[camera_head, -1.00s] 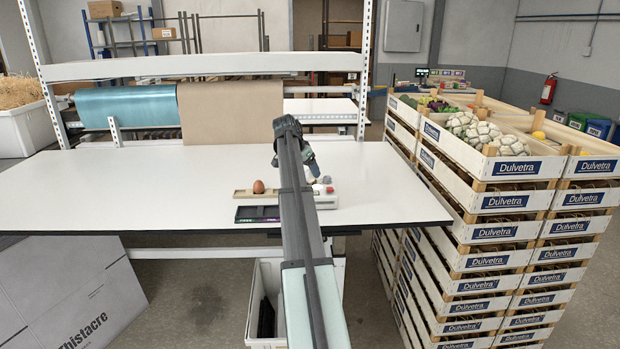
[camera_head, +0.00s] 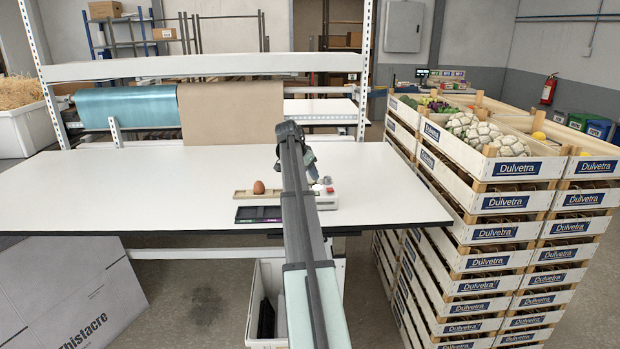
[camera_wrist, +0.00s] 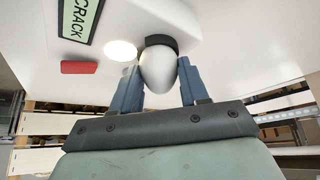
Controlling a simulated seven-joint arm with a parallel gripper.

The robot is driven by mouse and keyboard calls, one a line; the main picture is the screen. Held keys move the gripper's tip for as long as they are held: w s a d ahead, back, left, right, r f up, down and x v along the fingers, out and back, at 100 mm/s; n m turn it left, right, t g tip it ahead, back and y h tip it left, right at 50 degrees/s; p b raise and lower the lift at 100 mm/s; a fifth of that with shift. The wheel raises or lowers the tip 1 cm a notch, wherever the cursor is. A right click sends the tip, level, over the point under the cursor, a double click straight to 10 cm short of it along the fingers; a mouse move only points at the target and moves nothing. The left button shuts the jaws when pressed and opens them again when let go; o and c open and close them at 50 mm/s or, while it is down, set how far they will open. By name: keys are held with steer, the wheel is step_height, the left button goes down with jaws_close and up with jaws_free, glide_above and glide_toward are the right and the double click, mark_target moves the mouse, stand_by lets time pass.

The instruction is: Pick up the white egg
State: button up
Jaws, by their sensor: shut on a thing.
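The white egg (camera_wrist: 157,68) shows in the wrist view, between the two blue fingers of my gripper (camera_wrist: 158,85). My gripper is shut on it, a finger touching each side. A dark round ring or cup (camera_wrist: 162,43) shows just behind the egg; I cannot tell whether the egg touches it. In the head view my arm hides the egg, and only part of my gripper (camera_head: 309,160) shows above the white device (camera_head: 327,199) on the table.
A brown egg (camera_head: 258,187) sits in a wooden tray (camera_head: 242,194), with a dark tray (camera_head: 246,214) in front. The device carries a label reading "CRACK" (camera_wrist: 82,18), a red part (camera_wrist: 80,67) and a bright round spot (camera_wrist: 120,50). Stacked crates (camera_head: 480,230) stand at the right. The table's left is clear.

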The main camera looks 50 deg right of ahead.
steer(key=shift+r, duration=0.15)
step_height(320, 180, up, 8)
steer(key=shift+r, duration=0.25)
steer(key=shift+w+a+r, duration=0.1)
steer(key=shift+w+r, duration=0.1)
steer(key=shift+r, duration=0.1)
steer(key=w+a+f+n, duration=0.1)
steer(key=w+a+f, duration=0.15)
steer(key=a, duration=0.35)
steer(key=w+a+f+n, duration=0.1)
steer(key=w+a, duration=0.3)
steer(key=a, duration=0.2)
steer(key=s+a+f+m+g, duration=0.1)
steer(key=s+a+f+m, duration=0.3)
steer(key=s+a+m, duration=0.1)
steer(key=shift+s+a+g, duration=0.35)
steer(key=shift+g, duration=0.05)
steer(key=shift+f, duration=2.7)
